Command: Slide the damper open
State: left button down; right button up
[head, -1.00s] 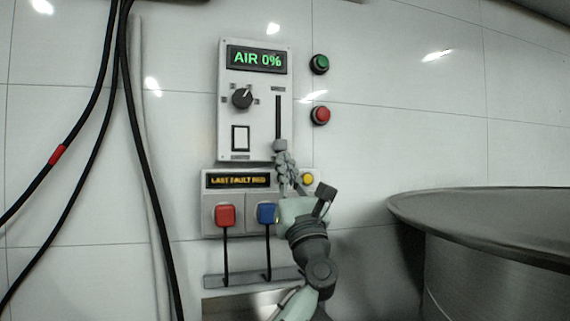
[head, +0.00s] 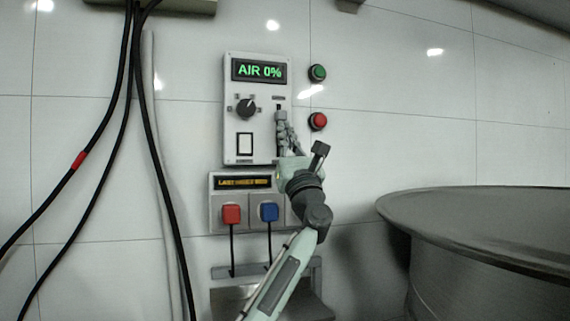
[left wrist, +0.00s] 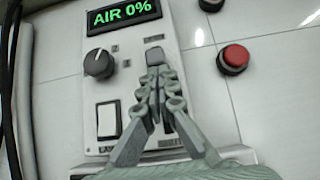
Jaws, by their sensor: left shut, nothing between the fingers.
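The damper slider panel (head: 232,130) is a white plate on the wall, and its display (head: 259,71) reads AIR 0%. My left gripper (head: 281,116) is shut, with its fingertips over the vertical slider slot on the panel's right side. In the left wrist view my shut fingertips (left wrist: 158,76) sit just below a dark grey slider knob (left wrist: 155,55), close to it or touching; nothing shows between them. The knob is near the top of the slot. The fingers hide much of the slot. My right gripper is not in view.
A dark rotary knob (head: 246,107) and a white rocker switch (head: 245,144) are left of the slot. Green (head: 317,73) and red (head: 318,121) buttons are to the right. Below are red (head: 231,214) and blue (head: 269,211) plugs. Black cables hang left; a large metal vessel (head: 470,215) stands right.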

pick_arm(q)
jog(key=shift+r, duration=0.85)
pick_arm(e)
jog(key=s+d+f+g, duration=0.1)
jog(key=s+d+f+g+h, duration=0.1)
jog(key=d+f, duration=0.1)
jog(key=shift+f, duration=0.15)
pick_arm(q)
jog(key=w+f+b+v, duration=0.1)
jog(key=v, duration=0.5)
jog(key=w+f+b+v, duration=0.1)
jog(key=b+v, duration=0.1)
jog(key=v, duration=0.5)
jog(key=shift+a+f, duration=0.2)
jog(key=shift+a, duration=0.1)
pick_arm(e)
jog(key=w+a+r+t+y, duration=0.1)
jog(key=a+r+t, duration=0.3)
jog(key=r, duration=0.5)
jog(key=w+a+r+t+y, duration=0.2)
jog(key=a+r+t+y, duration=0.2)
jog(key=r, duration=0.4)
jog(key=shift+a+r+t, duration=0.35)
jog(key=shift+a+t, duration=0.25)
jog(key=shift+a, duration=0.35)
